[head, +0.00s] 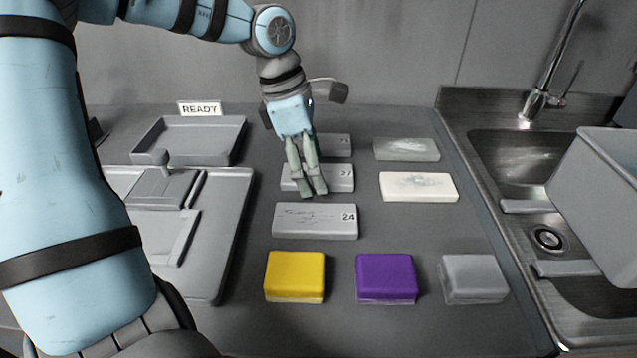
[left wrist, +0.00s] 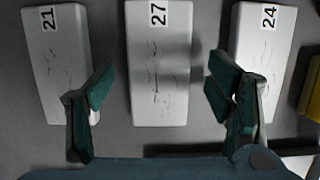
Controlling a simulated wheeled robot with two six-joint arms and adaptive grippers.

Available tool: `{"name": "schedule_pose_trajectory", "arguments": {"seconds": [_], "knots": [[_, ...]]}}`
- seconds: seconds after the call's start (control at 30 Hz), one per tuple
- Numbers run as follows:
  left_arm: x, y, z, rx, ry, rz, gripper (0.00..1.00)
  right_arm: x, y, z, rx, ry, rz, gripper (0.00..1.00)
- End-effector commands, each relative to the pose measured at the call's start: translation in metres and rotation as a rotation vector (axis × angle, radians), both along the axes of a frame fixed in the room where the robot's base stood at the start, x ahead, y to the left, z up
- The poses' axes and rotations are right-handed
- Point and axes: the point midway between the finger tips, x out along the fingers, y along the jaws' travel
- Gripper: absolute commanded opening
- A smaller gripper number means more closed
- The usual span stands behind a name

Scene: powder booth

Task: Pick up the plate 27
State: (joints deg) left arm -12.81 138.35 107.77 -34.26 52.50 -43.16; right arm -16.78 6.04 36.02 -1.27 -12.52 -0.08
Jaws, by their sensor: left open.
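Plate 27 (head: 343,178) is a pale block with a "27" label at its right end, lying flat on the grey counter in the middle row. It also shows in the left wrist view (left wrist: 160,70), between the two fingers. My left gripper (head: 312,195) is over the plate in the head view and covers part of it. In the left wrist view the gripper (left wrist: 160,105) has its fingers spread wide, with nothing between them touching. I cannot tell its exact height above the plate. My right gripper is not in view.
Plate 24 (head: 315,222) lies in front and plate 21 (left wrist: 55,60) behind. A white block (head: 418,187) and a grey one (head: 406,149) lie to the right. Yellow (head: 295,277), purple (head: 386,278) and grey (head: 473,279) blocks line the front. A tray (head: 240,140) is left, a sink (head: 505,160) right.

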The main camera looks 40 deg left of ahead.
Motion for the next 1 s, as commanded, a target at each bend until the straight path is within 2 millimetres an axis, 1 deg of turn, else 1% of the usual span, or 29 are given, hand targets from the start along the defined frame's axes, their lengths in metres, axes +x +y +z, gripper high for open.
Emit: {"name": "schedule_pose_trajectory", "arguments": {"seconds": [0.03,0.23,0.57,0.6,0.67,0.87,1.0], "knots": [[0.0008,-0.0008,-0.0051,0.000,0.000,0.000,0.73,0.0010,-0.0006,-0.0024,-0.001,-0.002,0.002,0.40],[0.0013,-0.0009,-0.0037,0.000,-0.002,0.001,0.73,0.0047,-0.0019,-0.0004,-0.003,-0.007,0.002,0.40],[0.0013,-0.0007,-0.0035,0.000,-0.003,0.001,0.20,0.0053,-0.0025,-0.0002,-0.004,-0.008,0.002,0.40],[0.0013,-0.0007,-0.0035,0.000,-0.003,0.001,0.14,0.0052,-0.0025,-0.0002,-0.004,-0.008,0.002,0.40],[0.0013,-0.0007,-0.0035,0.000,-0.003,0.001,0.05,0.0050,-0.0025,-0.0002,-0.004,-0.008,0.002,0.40],[0.0016,-0.0007,-0.0029,0.000,-0.003,0.002,0.05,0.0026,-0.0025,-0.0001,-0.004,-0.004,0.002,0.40],[0.0018,-0.0005,0.0042,0.001,-0.004,0.002,0.05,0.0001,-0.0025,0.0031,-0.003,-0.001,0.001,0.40]]}}
